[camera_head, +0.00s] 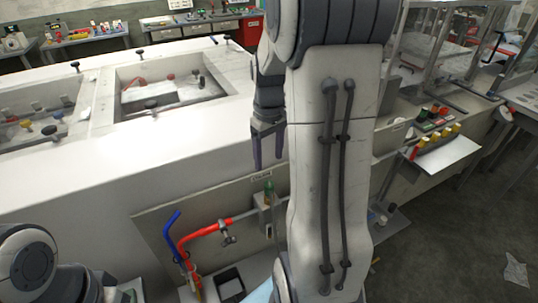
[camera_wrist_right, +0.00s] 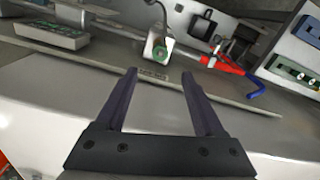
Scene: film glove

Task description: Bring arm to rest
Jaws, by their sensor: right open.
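My right gripper (camera_head: 268,146) hangs in front of the white machine body (camera_head: 180,145), its dark fingers pointing down. In the right wrist view the gripper (camera_wrist_right: 158,82) has its two fingers spread with nothing between them. Past the fingertips is the edge of a recess in the machine, with a small label near it. My right arm fills the middle of the head view and hides part of the machine. My left gripper does not show; only a part of my left arm is at the lower left.
A red pipe (camera_head: 200,232) and blue hose (camera_head: 169,228) sit in the recess, near a small box with a green item (camera_head: 268,188). Sunken bays (camera_head: 170,85) lie in the machine top. A white panel with colored knobs (camera_head: 445,156) juts out at right. Floor shows at lower right.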

